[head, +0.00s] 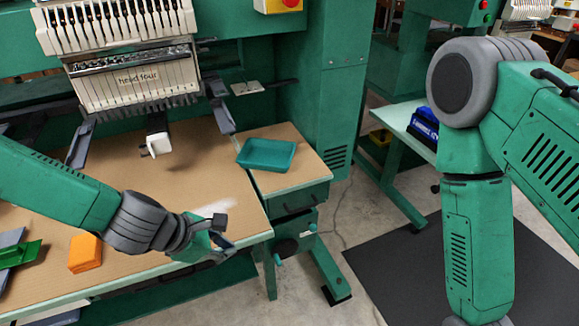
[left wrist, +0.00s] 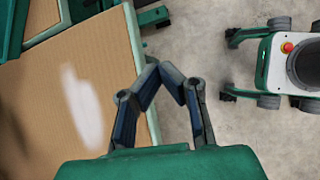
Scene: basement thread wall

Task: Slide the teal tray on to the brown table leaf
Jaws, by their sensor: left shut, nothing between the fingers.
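The teal tray (head: 266,154) is a shallow rectangular tray lying flat in the head view. It rests on the small brown table leaf (head: 306,158) at the right of the large brown table (head: 120,185), with its left edge close to the seam between them. My left gripper (head: 224,244) is at the front right edge of the large table, nearer me than the tray and apart from it. My right gripper is out of view.
An orange block stack (head: 85,253) and a green item (head: 20,254) lie at the front left. A white patch (head: 211,208) marks the large table. The embroidery machine head (head: 138,75) overhangs its back. A green machine column (head: 322,95) stands behind the leaf.

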